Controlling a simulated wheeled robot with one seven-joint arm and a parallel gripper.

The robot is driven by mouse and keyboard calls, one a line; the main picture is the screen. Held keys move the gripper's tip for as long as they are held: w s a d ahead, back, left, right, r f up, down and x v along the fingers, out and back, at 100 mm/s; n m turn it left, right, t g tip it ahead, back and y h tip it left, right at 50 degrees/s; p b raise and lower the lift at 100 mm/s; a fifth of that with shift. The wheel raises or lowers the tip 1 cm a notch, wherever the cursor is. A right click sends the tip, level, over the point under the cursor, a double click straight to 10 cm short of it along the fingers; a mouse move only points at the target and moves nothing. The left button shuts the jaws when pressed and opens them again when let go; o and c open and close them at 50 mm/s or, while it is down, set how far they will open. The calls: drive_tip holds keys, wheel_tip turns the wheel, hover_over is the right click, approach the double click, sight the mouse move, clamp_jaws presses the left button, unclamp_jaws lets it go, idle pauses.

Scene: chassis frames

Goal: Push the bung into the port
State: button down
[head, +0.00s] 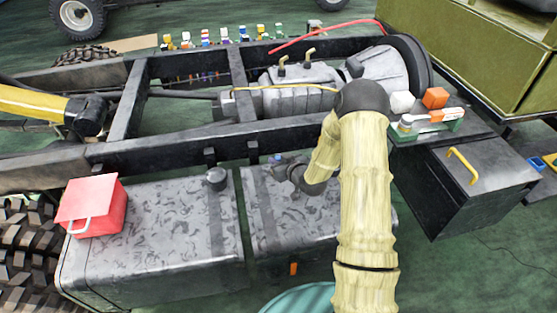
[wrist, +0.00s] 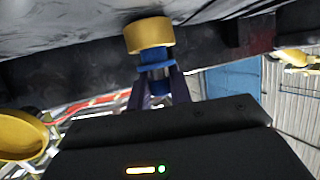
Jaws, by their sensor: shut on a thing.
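My gripper (wrist: 158,86) is shut on a blue bung (wrist: 158,60), with a finger on each side of it. A gold-coloured round collar (wrist: 148,36), which looks like the port, lies straight ahead of the bung. The two overlap in the wrist view, and I cannot tell whether the bung has entered the collar. In the head view my gripper (head: 278,162) is above the right-hand tank, close to the frame rail, with a small bit of blue at its tip. The collar cannot be made out there.
The dark frame rail (head: 200,147) runs just behind my gripper.

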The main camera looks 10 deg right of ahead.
drive_tip(key=shift+f+b, duration=0.5)
drive_tip(key=shift+f, duration=0.15)
drive_tip(key=c, duration=1.2)
unclamp_jaws()
drive_tip(key=shift+s+r, duration=0.1)
drive_tip(key=p+v, duration=0.1)
drive_tip(key=v, duration=1.6)
drive_tip(key=shift+s, duration=0.1)
